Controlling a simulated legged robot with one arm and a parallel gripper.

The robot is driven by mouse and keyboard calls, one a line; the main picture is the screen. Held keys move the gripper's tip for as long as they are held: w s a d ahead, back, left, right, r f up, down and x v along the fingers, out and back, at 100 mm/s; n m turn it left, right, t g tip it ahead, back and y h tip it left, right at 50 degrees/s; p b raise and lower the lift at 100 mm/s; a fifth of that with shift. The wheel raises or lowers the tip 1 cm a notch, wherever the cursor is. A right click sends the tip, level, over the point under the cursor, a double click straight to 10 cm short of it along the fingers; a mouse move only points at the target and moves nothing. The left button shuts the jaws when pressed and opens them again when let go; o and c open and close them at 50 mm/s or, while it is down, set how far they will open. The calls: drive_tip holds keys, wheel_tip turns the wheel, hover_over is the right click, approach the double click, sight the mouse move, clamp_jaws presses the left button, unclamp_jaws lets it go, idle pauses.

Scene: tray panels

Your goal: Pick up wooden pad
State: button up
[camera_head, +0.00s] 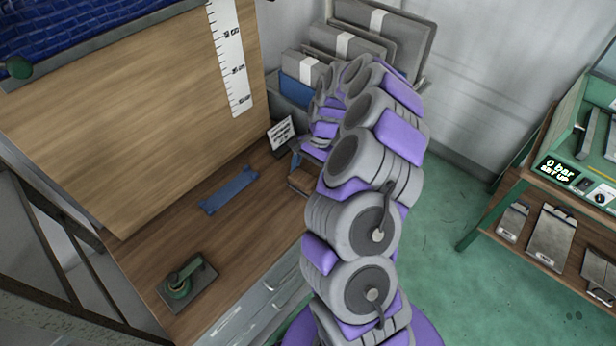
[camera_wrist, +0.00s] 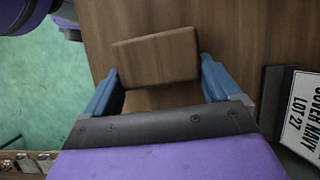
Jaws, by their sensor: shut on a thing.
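The wooden pad (camera_wrist: 155,58) is a small brown block with rounded edges, seen between the two blue fingers of my gripper (camera_wrist: 160,72) in the wrist view. My gripper is shut on the pad, with one finger at each end of it. In the head view, a part of the pad (camera_head: 301,182) shows beside my arm, at the right edge of the wooden bench (camera_head: 255,215). My arm hides most of the gripper there. I cannot tell whether the pad is touching the bench top or just above it.
A label card (camera_head: 281,132), reading "COVER NAVY LOT 27" in the wrist view (camera_wrist: 308,118), stands close to the gripper. A blue flat piece (camera_head: 230,190) and a green-handled tool (camera_head: 184,282) lie on the bench. Grey panels (camera_head: 345,45) stand behind my arm.

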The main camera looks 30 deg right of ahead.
sight(303, 177)
drive_tip(key=shift+s+a+f, duration=0.1)
drive_tip(key=shift+a+f, duration=0.05)
drive_tip(key=shift+a, duration=0.05)
drive_tip(key=shift+r, duration=0.35)
drive_tip(key=shift+c, duration=0.8)
wheel_tip(303, 177, up, 3)
drive_tip(key=shift+a+r+p, duration=0.1)
drive_tip(key=shift+p, duration=0.6)
drive_tip(key=shift+c, duration=0.6)
drive_tip(key=s+d+p, duration=0.1)
drive_tip(key=s+d, duration=0.2)
drive_tip(key=s, duration=0.4)
drive_tip(key=s+d+r+p, duration=0.1)
drive_tip(key=s+d, duration=0.1)
drive_tip(key=s, duration=0.5)
drive_tip(key=shift+s+d+r, duration=0.15)
drive_tip(key=shift+s+d, duration=0.2)
drive_tip(key=shift+d, duration=0.05)
